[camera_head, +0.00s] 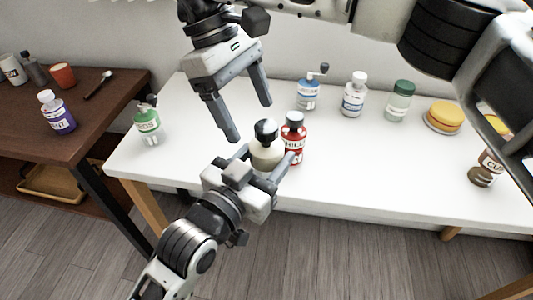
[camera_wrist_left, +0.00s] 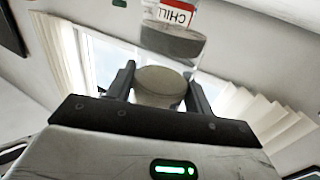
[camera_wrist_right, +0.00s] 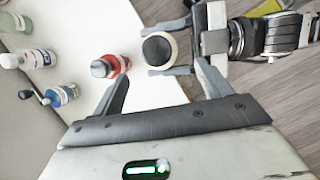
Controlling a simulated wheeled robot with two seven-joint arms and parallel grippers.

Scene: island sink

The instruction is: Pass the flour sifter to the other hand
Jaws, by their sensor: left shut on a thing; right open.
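The flour sifter (camera_head: 267,156), a cream round body with a black knob on top, is held upright in my left gripper (camera_head: 268,160), in front of the red chili bottle. In the left wrist view its pale underside (camera_wrist_left: 160,82) shows between the fingers. My right gripper (camera_head: 249,120) is open and empty, pointing down just above the sifter. In the right wrist view the sifter's black knob (camera_wrist_right: 157,50) lies beyond and between the open fingers, apart from them. The left fingers flank it there.
The red chili bottle (camera_head: 294,130) stands close behind the sifter on the white table (camera_head: 370,160). A blue grinder (camera_head: 308,94), a white bottle (camera_head: 354,96) and a green-capped jar (camera_head: 399,101) stand at the back. The table's middle right is clear.

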